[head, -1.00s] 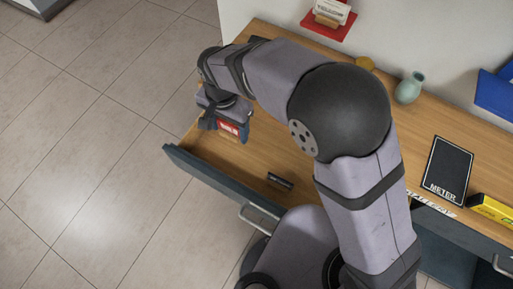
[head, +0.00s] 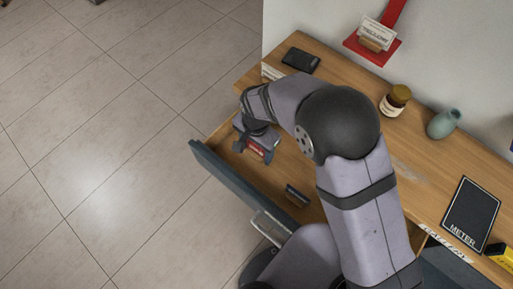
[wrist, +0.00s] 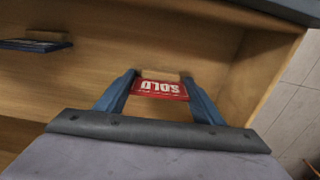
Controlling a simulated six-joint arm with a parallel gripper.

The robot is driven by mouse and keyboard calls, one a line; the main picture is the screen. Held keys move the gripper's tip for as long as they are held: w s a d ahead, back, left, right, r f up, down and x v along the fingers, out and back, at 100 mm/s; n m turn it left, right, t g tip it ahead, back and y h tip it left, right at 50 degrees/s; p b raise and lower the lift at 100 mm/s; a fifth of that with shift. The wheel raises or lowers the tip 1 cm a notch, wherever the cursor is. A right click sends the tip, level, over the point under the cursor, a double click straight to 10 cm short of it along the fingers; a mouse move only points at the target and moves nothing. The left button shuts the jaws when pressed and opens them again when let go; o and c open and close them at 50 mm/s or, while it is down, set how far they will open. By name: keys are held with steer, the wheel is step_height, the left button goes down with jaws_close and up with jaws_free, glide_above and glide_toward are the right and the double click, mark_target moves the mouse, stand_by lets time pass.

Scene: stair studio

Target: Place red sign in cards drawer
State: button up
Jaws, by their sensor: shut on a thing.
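The red sign (wrist: 160,89) reads "SOLD", upside down in the wrist view, with a wooden block behind it. My gripper (wrist: 160,92) is shut on it, one blue-grey finger at each side. In the head view my gripper (head: 254,153) and the red sign (head: 256,148) are at the left end of the open drawer, inside or just above it. I cannot tell whether the sign touches the drawer floor. The drawer has a dark front (head: 232,183) and a wooden inside. Its label is not readable, so I cannot confirm it is the cards drawer.
A small dark sign (head: 297,195) lies in the drawer, also in the wrist view (wrist: 35,44). On the desk are a dark device (head: 301,60), a brown jar (head: 395,101), a green vase (head: 443,123) and a "METER" board (head: 470,217). The drawer floor between the signs is clear.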

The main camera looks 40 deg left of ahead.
mark_target(256, 146)
steer(key=shift+f, duration=0.1)
steer(key=o, duration=1)
steer(key=shift+o, duration=0.2)
step_height(256, 146, up, 12)
steer(key=shift+b, duration=0.35)
